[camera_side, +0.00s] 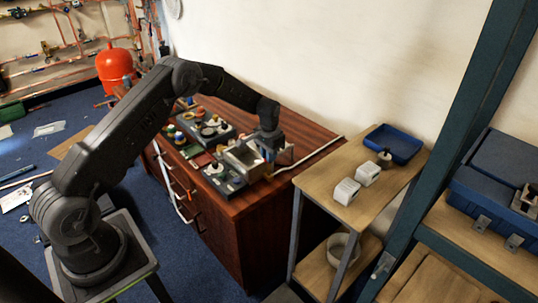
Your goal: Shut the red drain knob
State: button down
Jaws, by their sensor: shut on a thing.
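My gripper (268,155) points down over the right end of the wooden cabinet top, next to a pale open box-like fixture (240,158). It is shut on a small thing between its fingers. That thing is too small and hidden to identify. A brassy part (268,173) shows just below the fingers. I cannot make out the red drain knob for certain; the gripper may cover it.
Dark trays with small round fittings (208,128) fill the cabinet top (310,140) left of my gripper. A dark grey block (222,180) lies at the front edge.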

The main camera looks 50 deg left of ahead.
jog(key=c, duration=1.1)
grip_release()
jog(key=shift+c, duration=0.2)
notch_tip(320, 180, up, 14)
